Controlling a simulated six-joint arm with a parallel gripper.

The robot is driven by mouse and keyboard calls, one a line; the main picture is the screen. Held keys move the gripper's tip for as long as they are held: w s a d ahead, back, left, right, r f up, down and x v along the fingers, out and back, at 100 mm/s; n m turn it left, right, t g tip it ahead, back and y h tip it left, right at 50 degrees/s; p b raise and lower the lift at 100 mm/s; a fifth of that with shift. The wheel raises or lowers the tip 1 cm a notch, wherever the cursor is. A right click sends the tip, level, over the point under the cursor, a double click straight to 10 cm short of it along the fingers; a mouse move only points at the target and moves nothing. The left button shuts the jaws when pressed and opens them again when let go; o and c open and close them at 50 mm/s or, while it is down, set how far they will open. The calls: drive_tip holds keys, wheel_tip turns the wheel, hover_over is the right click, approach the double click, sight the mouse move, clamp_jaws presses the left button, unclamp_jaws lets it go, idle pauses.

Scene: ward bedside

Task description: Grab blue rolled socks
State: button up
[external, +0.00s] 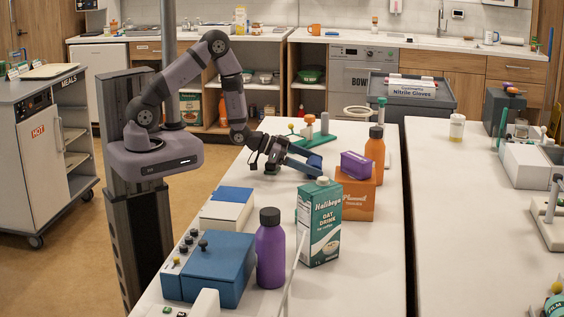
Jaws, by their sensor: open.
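A green stand (322,124) is behind my gripper. An orange tissue box (357,204) bears a purple box (356,165), beside an orange bottle (375,152). An oat drink carton (320,222), purple bottle (270,250) and blue box (222,268) stand nearer. A second white table is at right.

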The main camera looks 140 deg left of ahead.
sight(313, 158)
drive_tip(key=c, duration=1.1)
drive_tip(key=shift+c, duration=0.2)
drive_tip(key=shift+r, duration=0.2)
drive_tip(key=shift+r, duration=4.8)
